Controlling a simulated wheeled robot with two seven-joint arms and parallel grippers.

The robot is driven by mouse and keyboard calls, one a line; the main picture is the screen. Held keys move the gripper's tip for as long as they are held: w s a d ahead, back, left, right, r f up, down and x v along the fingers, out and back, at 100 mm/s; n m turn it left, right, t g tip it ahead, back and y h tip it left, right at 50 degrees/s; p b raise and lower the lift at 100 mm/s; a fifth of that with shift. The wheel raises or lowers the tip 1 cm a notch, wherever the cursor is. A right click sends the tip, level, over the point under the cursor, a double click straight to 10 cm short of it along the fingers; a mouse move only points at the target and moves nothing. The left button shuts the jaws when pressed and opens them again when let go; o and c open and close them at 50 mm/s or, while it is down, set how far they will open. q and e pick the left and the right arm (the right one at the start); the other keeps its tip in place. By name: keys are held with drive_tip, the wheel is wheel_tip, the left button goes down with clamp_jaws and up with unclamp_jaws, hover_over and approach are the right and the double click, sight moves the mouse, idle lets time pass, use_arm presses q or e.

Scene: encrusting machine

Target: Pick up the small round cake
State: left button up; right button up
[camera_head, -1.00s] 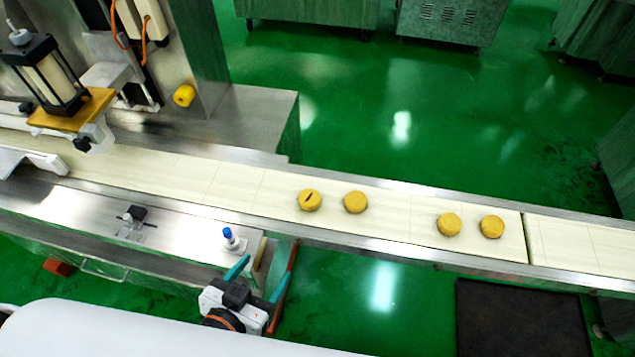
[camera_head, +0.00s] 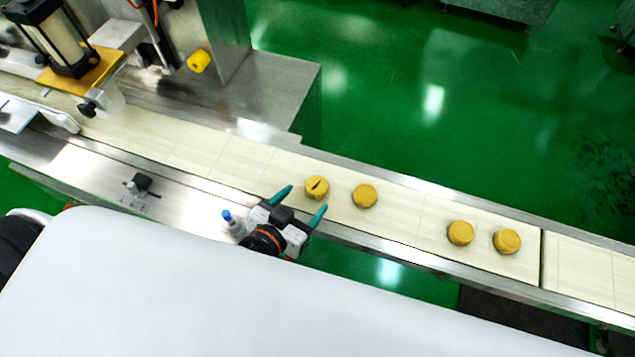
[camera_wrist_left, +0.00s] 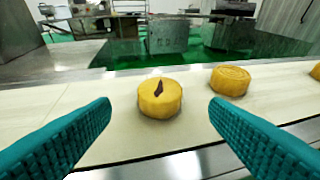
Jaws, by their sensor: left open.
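Several small round yellow cakes lie on the cream conveyor belt. The leftmost cake (camera_head: 317,187) has a dark slit on top. Its plain neighbour (camera_head: 365,196) is just to its right. Two more cakes, one here (camera_head: 460,233) and one here (camera_head: 507,241), lie farther right. My left gripper (camera_head: 304,198) has teal fingers spread open and empty, at the near edge of the belt, just short of the slit cake. In the left wrist view the slit cake (camera_wrist_left: 160,98) sits ahead, between the two fingers and apart from them. The plain neighbour (camera_wrist_left: 230,81) is behind the right finger. My right gripper is not in view.
The conveyor belt (camera_head: 415,220) has metal rails along both sides. A metal machine with a yellow knob (camera_head: 199,61) stands at the back left. A blue-topped knob (camera_head: 227,216) is on the near metal plate, close to my left gripper. Green floor lies beyond.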

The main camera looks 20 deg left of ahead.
sight(313, 191)
use_arm(q)
drive_tip(key=x, duration=0.2)
drive_tip(key=p+x, duration=0.1)
drive_tip(key=x, duration=0.2)
drive_tip(key=shift+w+d+r, duration=0.1)
drive_tip(key=shift+w+r, duration=0.1)
drive_tip(key=c, duration=1.1)
